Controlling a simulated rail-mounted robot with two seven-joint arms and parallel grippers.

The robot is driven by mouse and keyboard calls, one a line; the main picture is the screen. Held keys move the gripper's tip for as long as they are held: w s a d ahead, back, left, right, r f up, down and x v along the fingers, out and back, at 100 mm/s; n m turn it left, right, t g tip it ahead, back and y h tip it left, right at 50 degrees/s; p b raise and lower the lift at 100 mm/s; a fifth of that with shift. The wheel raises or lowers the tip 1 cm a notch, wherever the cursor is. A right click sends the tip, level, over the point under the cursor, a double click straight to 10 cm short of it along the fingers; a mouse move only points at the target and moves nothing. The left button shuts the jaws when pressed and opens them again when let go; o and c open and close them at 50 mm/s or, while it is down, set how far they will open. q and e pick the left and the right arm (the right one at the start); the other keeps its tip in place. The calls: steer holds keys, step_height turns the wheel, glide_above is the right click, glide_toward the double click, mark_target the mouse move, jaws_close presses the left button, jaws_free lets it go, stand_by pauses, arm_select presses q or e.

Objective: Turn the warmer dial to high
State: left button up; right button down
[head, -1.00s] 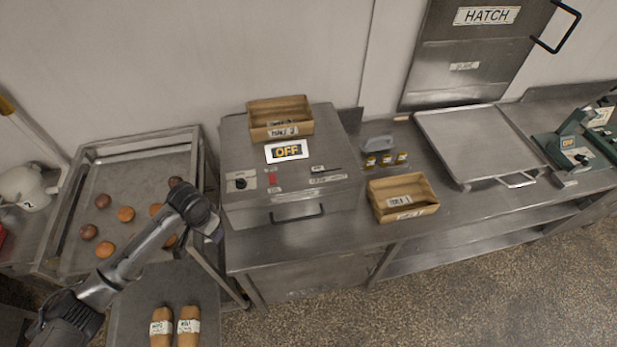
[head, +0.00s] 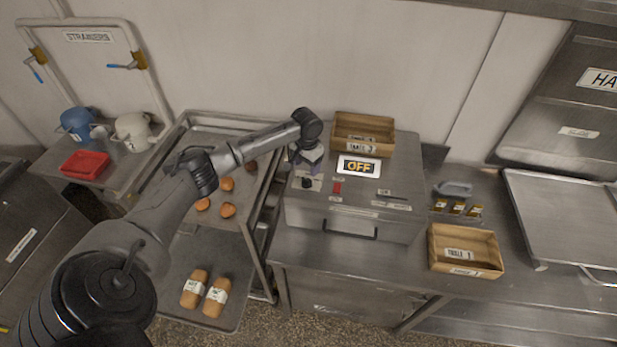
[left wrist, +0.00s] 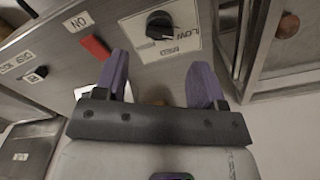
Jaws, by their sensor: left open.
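The warmer (head: 300,212) is a steel box on the counter. Its sign (head: 359,168) reads OFF. The black dial (head: 307,183) is on the left of its front panel. In the left wrist view the dial (left wrist: 160,25) sits on a white plate with LOW and MED readable; its exact setting is unclear. A red switch (left wrist: 95,46) is beside it. My left gripper (head: 306,166) is at the panel, just above the dial in the head view. In the left wrist view its purple fingers (left wrist: 161,78) are open and empty, apart from the dial, which lies ahead between their lines.
A wooden crate (head: 339,139) stands on the warmer, close right of my gripper. Another crate (head: 434,251) is on the counter to the right. A rack with buns on its tray (head: 182,150) stands left, under my arm. A red tub (head: 84,165) is farther left.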

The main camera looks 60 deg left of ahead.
mark_target(307, 179)
arm_select(q)
steer(key=shift+f+p, duration=0.35)
steer(key=shift+f, duration=3.15)
steer(key=c, duration=0.9)
